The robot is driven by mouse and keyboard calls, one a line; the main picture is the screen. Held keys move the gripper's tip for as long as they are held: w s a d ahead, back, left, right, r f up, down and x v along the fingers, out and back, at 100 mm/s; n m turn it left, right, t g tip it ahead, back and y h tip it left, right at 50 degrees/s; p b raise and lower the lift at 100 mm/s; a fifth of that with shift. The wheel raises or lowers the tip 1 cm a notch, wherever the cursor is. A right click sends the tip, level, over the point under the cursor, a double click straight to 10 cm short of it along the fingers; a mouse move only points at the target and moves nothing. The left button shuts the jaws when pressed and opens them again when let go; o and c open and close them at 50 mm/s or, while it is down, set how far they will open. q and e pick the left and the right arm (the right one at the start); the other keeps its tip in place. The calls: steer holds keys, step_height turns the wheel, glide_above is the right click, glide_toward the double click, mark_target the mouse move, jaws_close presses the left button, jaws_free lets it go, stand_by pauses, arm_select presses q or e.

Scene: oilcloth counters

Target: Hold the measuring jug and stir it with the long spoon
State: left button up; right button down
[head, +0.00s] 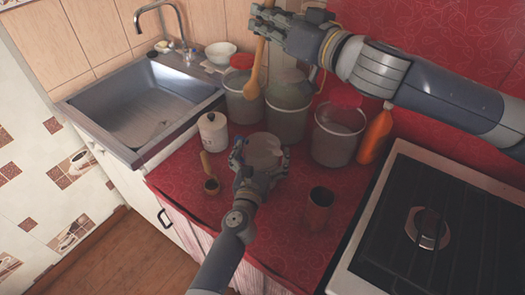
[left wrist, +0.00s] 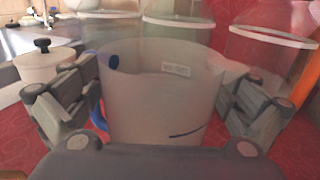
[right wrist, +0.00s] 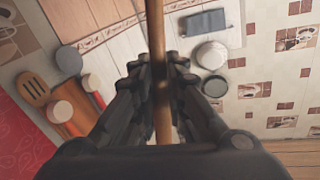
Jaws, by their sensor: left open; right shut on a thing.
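The measuring jug (head: 264,146) is a translucent tub standing on the red counter. In the left wrist view the jug (left wrist: 160,100) fills the space between my fingers, with a blue part at its left side. My left gripper (head: 262,158) is open, with a finger on each side of the jug; contact cannot be told. My right gripper (head: 262,27) is shut on the wooden long spoon (head: 256,70), holding it upright with its bowl end down, above and behind the jug in the head view. The spoon shaft (right wrist: 155,40) also shows in the right wrist view.
Several translucent buckets, including one at the right (head: 336,146), stand behind the jug. The sink (head: 140,108) is left, the stove (head: 440,220) right.

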mark_target(263, 134)
arm_select(q)
steer(key=c, duration=1.7)
steer(key=shift+f, duration=0.1)
arm_select(e)
steer(key=shift+s+a+f+n, duration=0.1)
steer(key=shift+f+n, duration=0.3)
steer(key=shift+f, duration=4.45)
steer(key=shift+w+a+f+n, duration=0.15)
steer(key=shift+f+n, duration=0.25)
steer(key=shift+f, duration=4.45)
steer(key=shift+s+a+f+n, duration=0.15)
steer(key=shift+f+n, duration=0.25)
steer(key=shift+f, duration=4.45)
